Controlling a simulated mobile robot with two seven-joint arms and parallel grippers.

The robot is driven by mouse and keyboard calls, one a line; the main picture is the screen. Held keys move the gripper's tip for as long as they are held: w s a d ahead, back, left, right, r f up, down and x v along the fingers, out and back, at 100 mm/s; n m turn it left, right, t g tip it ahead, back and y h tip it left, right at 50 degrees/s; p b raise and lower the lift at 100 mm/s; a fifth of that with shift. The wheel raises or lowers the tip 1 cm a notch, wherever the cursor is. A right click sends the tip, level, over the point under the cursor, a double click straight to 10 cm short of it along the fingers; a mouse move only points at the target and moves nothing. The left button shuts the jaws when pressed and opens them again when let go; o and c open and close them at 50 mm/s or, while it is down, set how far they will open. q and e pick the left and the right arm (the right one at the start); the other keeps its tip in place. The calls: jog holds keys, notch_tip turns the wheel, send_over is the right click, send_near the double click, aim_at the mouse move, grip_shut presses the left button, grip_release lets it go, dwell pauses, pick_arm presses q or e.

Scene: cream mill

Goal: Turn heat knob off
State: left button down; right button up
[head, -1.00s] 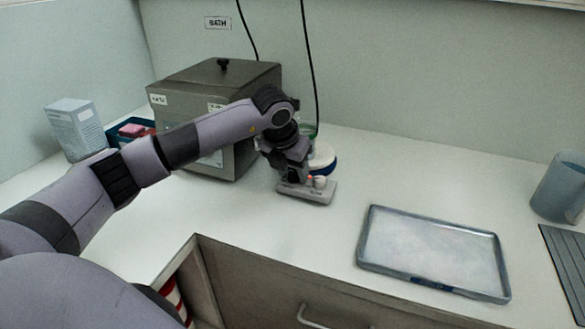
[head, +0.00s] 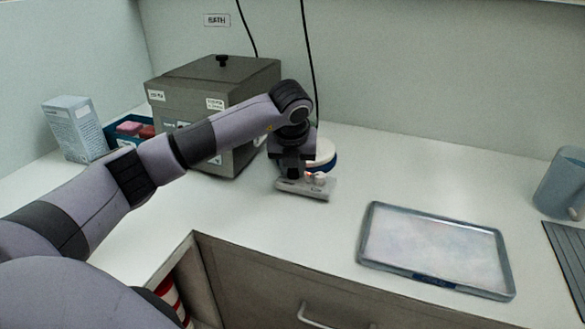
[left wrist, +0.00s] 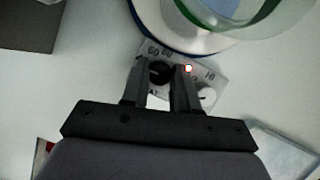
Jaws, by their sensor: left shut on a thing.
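A hotplate stirrer has a white round top with a blue rim (head: 325,158) and a pale control panel (head: 318,190) at its front. My left gripper (head: 290,175) is down over the panel, pointing downward. In the left wrist view the fingers (left wrist: 160,68) stand on both sides of a dark knob (left wrist: 160,73) and are shut on it. Numbers such as 60 and 80 show beside it. A white knob (left wrist: 207,92) sits to the right, outside the fingers, near HI. A small lit lamp (left wrist: 188,68) glows between the knobs. My right gripper is not in view.
A grey metal bath box (head: 215,90) stands behind the arm. A green-rimmed clear vessel (left wrist: 235,14) is on the plate. A shallow tray (head: 435,279) lies to the right, with a blue-grey beaker (head: 560,185) beyond it. The counter between hotplate and tray is clear.

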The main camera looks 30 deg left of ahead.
pick_arm(q)
jog(key=n+y, duration=0.1)
jog(key=n, duration=0.1)
jog(key=n+g+b, duration=0.1)
jog(key=n, duration=0.2)
jog(key=shift+w+d+r+n+y, duration=0.1)
jog(key=shift+w+n+y, duration=0.05)
jog(key=shift+n+y, duration=0.2)
dwell(0.4)
jog(key=c, duration=0.9)
grip_release()
jog(key=shift+o, duration=0.2)
jog(key=v, duration=0.7)
jog(key=shift+b, duration=0.4)
jog(key=shift+w+r, duration=0.1)
jog(key=shift+w, duration=0.05)
